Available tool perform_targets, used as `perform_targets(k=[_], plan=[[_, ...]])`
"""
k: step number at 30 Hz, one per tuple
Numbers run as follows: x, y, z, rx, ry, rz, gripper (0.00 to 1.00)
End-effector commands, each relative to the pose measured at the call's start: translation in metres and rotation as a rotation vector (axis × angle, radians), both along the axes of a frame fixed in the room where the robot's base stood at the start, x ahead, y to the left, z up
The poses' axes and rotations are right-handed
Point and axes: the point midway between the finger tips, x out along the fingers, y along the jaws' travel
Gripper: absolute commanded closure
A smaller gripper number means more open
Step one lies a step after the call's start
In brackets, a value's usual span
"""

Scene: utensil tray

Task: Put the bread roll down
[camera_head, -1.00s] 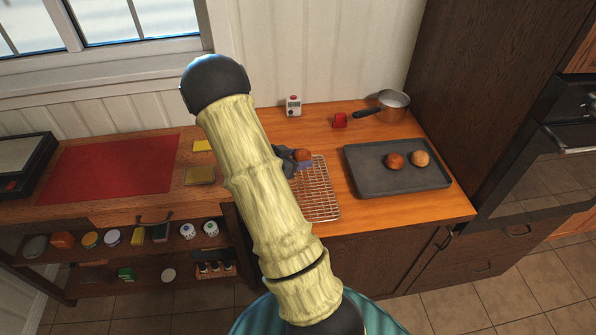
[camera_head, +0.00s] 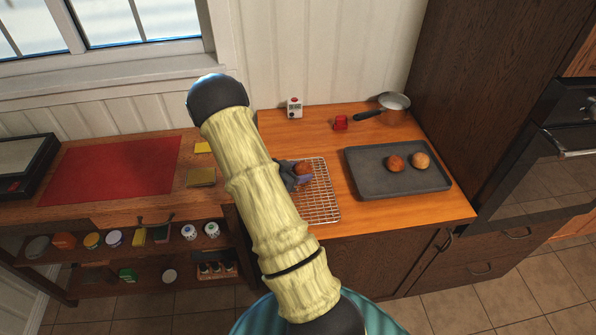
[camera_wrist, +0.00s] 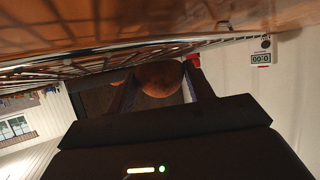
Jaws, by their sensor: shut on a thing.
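The bread roll (camera_head: 303,169) is brown and round, between the fingers of my gripper (camera_head: 299,177) over the wire cooling rack (camera_head: 320,200). In the wrist view the roll (camera_wrist: 160,78) sits between the two fingers of my gripper (camera_wrist: 158,88), which are shut on it. The rack (camera_wrist: 100,58) runs close beside the roll in that view. I cannot tell whether the roll touches the rack. My arm hides the rack's left part and most of the gripper in the head view.
A dark baking tray (camera_head: 370,185) with two rolls (camera_head: 408,161) lies right of the rack. A saucepan (camera_head: 394,106), a red object (camera_head: 340,122) and a white timer (camera_head: 294,108) stand behind. A red mat (camera_head: 110,167) lies on the left counter. The rack's front part is bare.

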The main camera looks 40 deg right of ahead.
Motion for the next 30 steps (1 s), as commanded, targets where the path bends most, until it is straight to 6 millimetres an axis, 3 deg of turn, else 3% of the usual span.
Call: perform_targets(k=[5,6,9,20,30], plan=[[0.0,0.0,-0.004,0.0,0.0,0.0,0.69],[0.0,0.0,-0.003,0.0,0.0,0.0,0.4],[0.0,0.0,-0.003,0.0,0.0,0.0,0.26],[0.0,0.001,0.002,0.0,0.0,0.0,0.26],[0.0,0.049,0.023,0.001,-0.003,0.004,0.26]])
